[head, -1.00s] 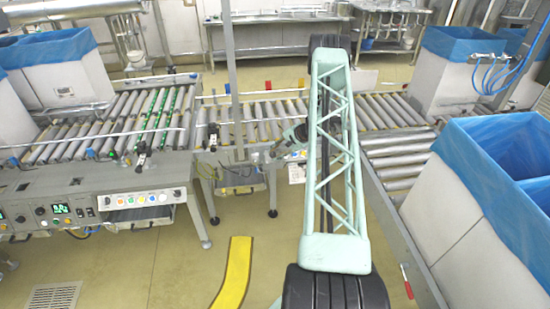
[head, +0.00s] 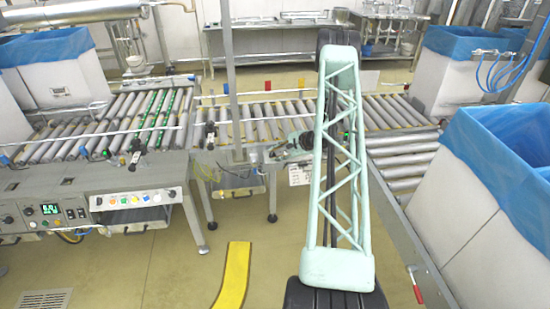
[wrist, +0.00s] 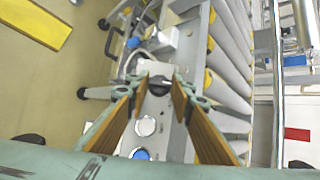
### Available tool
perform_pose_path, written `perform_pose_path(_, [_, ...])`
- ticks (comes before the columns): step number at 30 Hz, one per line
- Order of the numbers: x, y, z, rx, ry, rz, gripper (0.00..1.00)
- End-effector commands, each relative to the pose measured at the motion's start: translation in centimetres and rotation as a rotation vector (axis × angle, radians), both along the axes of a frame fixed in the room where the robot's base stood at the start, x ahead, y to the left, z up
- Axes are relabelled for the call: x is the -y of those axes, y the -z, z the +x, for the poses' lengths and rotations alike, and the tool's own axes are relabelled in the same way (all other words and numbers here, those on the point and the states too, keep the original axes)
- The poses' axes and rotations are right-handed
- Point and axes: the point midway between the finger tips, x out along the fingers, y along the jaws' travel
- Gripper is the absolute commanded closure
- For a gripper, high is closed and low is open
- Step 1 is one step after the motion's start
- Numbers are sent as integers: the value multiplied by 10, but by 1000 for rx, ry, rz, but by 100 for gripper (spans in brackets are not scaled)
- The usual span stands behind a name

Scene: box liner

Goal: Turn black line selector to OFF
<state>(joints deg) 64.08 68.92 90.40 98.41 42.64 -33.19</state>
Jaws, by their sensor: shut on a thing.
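The black line selector (wrist: 159,85) is a dark round knob on a grey panel in the wrist view. My gripper (wrist: 164,79) has its two fingers on either side of it, shut on it at the tips. The knob's pointer and its OFF mark are too small to read. In the head view my gripper (head: 275,152) is at the front edge of the middle roller conveyor, left of my arm. The selector cannot be made out there.
A white round button (wrist: 145,125) and a blue button (wrist: 140,154) lie below the selector in the wrist view. Conveyor rollers (wrist: 226,68) run close to its right. A left control panel (head: 135,199) has several coloured buttons. Blue-lined boxes (head: 505,150) stand at the right.

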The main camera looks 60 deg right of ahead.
Motion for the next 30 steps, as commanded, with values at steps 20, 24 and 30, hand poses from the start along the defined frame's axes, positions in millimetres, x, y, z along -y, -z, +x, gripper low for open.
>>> perform_pose_path(20, [0,0,-1,22,35,22,89])
perform_pose_path(24, [0,0,-1,22,34,21,73])
perform_pose_path(30, [0,0,-1,22,34,21,73])
